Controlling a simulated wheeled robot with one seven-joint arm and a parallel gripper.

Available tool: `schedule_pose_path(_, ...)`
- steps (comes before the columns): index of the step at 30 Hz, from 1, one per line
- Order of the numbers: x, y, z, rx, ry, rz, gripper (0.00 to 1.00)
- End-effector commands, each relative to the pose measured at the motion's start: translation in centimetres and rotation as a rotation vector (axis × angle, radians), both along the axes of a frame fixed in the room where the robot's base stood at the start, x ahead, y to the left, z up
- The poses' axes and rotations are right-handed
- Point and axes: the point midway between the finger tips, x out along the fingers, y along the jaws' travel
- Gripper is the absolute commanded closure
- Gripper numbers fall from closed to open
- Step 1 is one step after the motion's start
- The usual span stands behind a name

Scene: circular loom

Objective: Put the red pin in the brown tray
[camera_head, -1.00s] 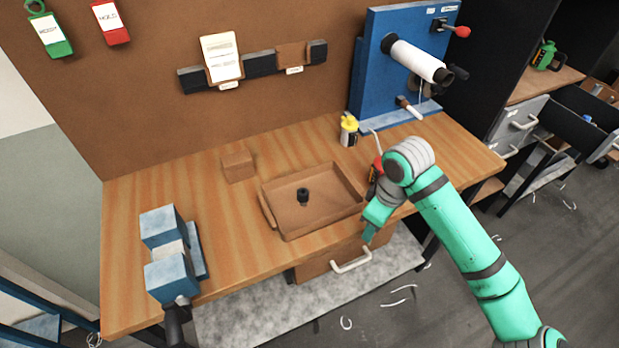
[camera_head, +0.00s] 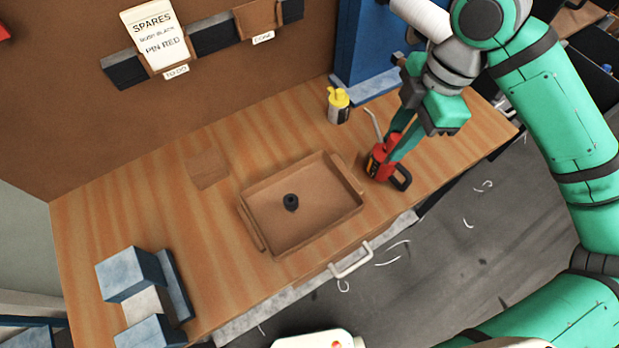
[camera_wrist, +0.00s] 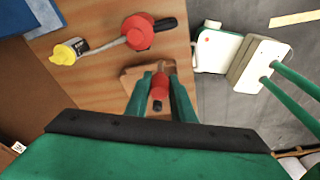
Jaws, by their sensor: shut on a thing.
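My gripper (camera_wrist: 160,84) is shut on the red pin (camera_wrist: 159,88), which has a dark end and sits between the green fingertips in the wrist view. In the head view my gripper (camera_head: 393,153) is at the right of the table, in front of the red oil can; I cannot separate the pin from the can there. The brown tray (camera_head: 258,236) stands on the table left of my gripper, with a black bush (camera_head: 291,202) in it.
The red oil can (camera_head: 379,166) with a thin spout stands right of the tray. A yellow-topped bottle (camera_head: 338,104) is behind it. A drawer handle (camera_head: 351,262) is at the table front.

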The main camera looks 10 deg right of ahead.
Motion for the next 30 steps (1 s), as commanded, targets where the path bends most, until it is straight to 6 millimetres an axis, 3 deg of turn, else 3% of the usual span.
schedule_pose_path(11, 0.9, 7.8, -3.6, -0.002, 0.003, 0.002, 1.00)
schedule_pose_path(15, 1.2, 9.8, -6.0, 0.000, 0.003, 0.001, 1.00)
schedule_pose_path(21, 1.5, 11.6, -8.2, 0.000, 0.002, -0.001, 1.00)
schedule_pose_path(26, 1.6, 12.3, -9.0, -0.001, 0.002, 0.000, 1.00)
schedule_pose_path(30, 1.7, 12.6, -10.8, -0.001, 0.002, -0.003, 1.00)
